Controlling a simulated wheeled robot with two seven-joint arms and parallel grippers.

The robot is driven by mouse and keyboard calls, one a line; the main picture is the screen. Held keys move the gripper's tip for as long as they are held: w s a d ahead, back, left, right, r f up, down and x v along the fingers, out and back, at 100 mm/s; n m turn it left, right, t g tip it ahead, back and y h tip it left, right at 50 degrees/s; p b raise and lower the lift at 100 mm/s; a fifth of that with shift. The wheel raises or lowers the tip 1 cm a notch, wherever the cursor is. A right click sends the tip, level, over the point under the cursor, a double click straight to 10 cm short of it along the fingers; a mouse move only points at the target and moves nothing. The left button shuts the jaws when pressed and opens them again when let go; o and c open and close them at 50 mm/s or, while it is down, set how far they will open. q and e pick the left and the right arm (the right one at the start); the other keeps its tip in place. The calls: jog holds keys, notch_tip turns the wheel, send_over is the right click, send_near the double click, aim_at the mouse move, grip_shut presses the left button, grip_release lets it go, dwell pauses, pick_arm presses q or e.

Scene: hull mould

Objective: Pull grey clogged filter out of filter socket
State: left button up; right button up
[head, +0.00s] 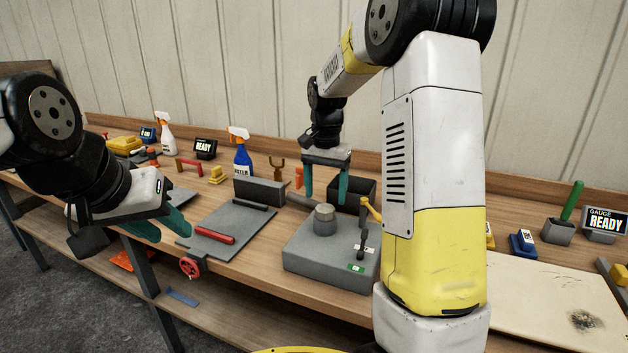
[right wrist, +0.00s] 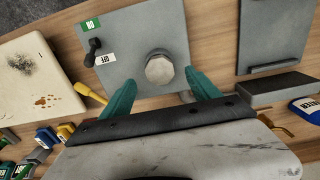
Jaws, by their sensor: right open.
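The grey clogged filter (head: 324,219), a short cylinder with a faceted top, stands upright in the grey socket block (head: 305,262) on the bench. It also shows in the right wrist view (right wrist: 159,69), where the block (right wrist: 128,45) lies around it. The socket's opening is hidden under the filter. My right gripper (head: 326,192) is open above and slightly behind the filter, fingers pointing down. In the right wrist view its green fingertips (right wrist: 162,82) are spread to either side of the filter, apparently not touching it. My left gripper (head: 170,232) is open and empty at the bench's front left.
A grey plate with a red bar (head: 215,239) lies left. My right arm hides the bench right of the block.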

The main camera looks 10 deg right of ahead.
aim_at(325, 208)
notch_tip(325, 208, down, 5)
jog(key=shift+r, duration=0.1)
dwell(0.3)
jog(key=c, duration=1.4)
jog(key=o, duration=0.6)
jog(key=c, duration=0.6)
jog(key=shift+r, duration=0.1)
